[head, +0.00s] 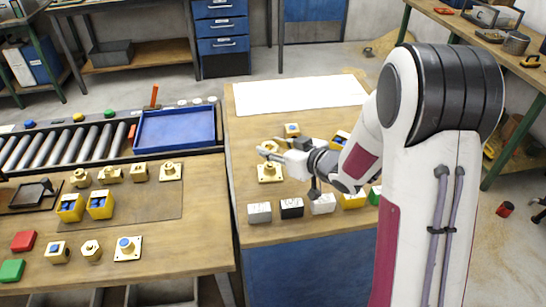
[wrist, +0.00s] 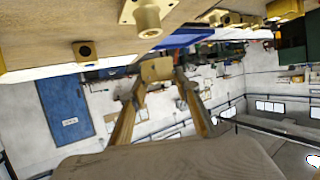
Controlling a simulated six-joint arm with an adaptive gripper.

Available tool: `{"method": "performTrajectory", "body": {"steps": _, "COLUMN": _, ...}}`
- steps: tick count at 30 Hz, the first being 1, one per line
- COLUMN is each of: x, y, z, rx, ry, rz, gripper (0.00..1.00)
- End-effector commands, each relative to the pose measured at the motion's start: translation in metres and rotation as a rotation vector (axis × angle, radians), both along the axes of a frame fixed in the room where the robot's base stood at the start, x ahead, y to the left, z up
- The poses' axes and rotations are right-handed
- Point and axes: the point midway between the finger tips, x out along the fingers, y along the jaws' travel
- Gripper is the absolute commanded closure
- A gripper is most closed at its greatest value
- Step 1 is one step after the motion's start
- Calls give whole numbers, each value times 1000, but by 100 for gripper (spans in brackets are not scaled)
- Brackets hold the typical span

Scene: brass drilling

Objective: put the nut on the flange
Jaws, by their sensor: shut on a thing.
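My gripper (head: 268,150) is over the right-hand bench and shut on a small brass nut. In the wrist view the nut (wrist: 157,70) sits between the two fingertips, its flat face showing. A brass flange (head: 269,174), a square plate with a raised round boss, stands on the bench just below my gripper. A flange (wrist: 147,17) also shows in the wrist view, at the top and apart from the nut. Other flanges stand on the left bench, one (head: 171,172) at the back and one (head: 128,249) with a blue top at the front.
Several blocks, including a black one (head: 291,208), line the right bench's front. A white sheet (head: 300,95) lies at its back. Brass parts and a brass hex piece (head: 91,251) stand on the left bench.

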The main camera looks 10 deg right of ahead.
Motion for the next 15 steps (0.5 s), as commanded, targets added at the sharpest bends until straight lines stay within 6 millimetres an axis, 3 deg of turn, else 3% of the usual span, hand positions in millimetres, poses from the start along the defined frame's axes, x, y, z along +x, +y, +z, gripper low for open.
{"method": "performTrajectory", "body": {"steps": 15, "x": 0, "y": 0, "z": -35, "rx": 1, "ry": -1, "rz": 0, "gripper": 100}}
